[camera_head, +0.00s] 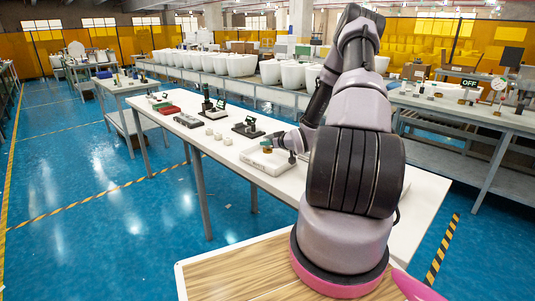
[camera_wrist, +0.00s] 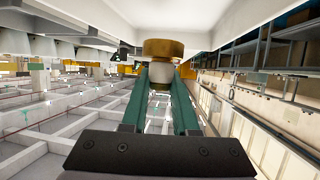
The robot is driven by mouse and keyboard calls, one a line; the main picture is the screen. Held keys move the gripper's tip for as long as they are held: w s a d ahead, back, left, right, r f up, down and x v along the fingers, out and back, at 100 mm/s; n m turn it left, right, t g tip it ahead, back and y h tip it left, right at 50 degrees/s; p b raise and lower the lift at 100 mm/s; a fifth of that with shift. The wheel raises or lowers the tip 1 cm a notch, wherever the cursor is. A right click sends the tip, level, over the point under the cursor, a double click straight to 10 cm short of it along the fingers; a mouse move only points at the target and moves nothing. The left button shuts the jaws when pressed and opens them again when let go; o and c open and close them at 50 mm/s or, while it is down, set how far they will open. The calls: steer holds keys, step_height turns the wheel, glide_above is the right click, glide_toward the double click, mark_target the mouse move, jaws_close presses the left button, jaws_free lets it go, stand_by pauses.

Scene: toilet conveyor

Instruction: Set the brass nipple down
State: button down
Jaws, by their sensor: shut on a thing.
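The brass nipple shows as a round brass piece (camera_wrist: 163,48) at the fingertips in the wrist view, with a pale rounded part just below it. My gripper (camera_wrist: 161,76) has two green fingers closed on it from both sides. In the head view, my gripper (camera_head: 274,146) is over the white table, and the small brass piece (camera_head: 266,149) shows at its tip. It is above or at a low white block (camera_head: 268,163); I cannot tell whether they touch.
The white table (camera_head: 330,198) also carries small pale cubes (camera_head: 218,135), a dark stand (camera_head: 248,130), a grey block (camera_head: 187,121) and a red block (camera_head: 169,110). White toilets (camera_head: 241,65) line a conveyor behind. A wood-topped surface (camera_head: 235,272) is in front.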

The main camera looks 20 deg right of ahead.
mark_target(271, 152)
steer(key=shift+f, duration=2.1)
steer(key=shift+f, duration=0.1)
steer(key=c, duration=0.7)
jaws_free()
